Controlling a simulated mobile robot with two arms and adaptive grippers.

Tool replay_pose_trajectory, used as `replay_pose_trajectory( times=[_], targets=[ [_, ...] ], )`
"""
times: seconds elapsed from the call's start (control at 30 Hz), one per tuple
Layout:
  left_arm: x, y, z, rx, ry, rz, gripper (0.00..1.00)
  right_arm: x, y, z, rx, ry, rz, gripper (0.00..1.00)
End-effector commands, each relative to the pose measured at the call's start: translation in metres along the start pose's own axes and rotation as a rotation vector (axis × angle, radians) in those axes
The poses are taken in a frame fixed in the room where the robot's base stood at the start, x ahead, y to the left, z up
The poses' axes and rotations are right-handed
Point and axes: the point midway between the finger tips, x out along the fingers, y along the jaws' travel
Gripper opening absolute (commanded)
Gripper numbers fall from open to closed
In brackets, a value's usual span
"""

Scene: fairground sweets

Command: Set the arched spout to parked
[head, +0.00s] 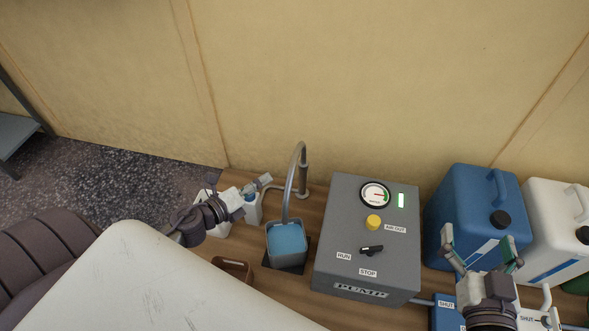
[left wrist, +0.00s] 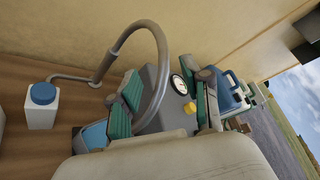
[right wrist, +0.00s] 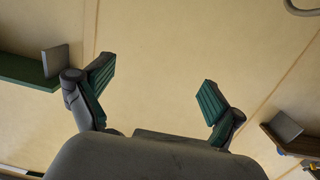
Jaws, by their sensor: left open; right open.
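In the left wrist view the spout (left wrist: 161,58) curves down across the space between my left fingers, nearer the left-hand one; contact cannot be told. My left gripper (head: 240,184) is open, left of the spout. My right gripper (head: 480,242) is open and empty in front of the blue jerrycan. The right wrist view shows only wall between its fingers (right wrist: 158,84). No parked mark is readable.
The grey pump box (head: 340,205) stands right of the spout, with a gauge, yellow button and black switch. A blue jerrycan (head: 470,195) and white jerrycan (head: 555,205) stand further right. A small blue-capped white bottle (left wrist: 41,108) is near the spout's base. The wall is close behind.

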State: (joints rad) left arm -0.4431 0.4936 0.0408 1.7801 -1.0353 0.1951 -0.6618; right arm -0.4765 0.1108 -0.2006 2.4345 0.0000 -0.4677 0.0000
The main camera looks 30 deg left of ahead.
Motion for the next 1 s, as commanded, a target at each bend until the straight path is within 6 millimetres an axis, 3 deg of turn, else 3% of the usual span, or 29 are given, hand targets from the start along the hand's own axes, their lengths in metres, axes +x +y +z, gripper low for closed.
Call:
replay_pose_trajectory(
  times=[0.17, 0.5, 0.7, 1.0],
  targets=[
    [0.018, -0.004, 0.002, 0.015, 0.001, -0.01, 0.48, -0.001, -0.001, -0.008, 0.0, 0.035, -0.002, 0.94],
    [0.089, -0.003, 0.002, 0.014, -0.001, -0.008, 0.48, 0.0, -0.004, -0.031, 0.003, 0.172, -0.01, 0.94],
    [0.122, -0.003, 0.001, 0.011, -0.001, -0.007, 0.48, -0.003, -0.007, -0.048, 0.006, 0.277, -0.015, 0.94],
    [0.138, -0.003, 0.001, 0.01, 0.001, -0.005, 0.48, -0.005, -0.008, -0.06, 0.007, 0.346, -0.019, 0.94]
  ],
)
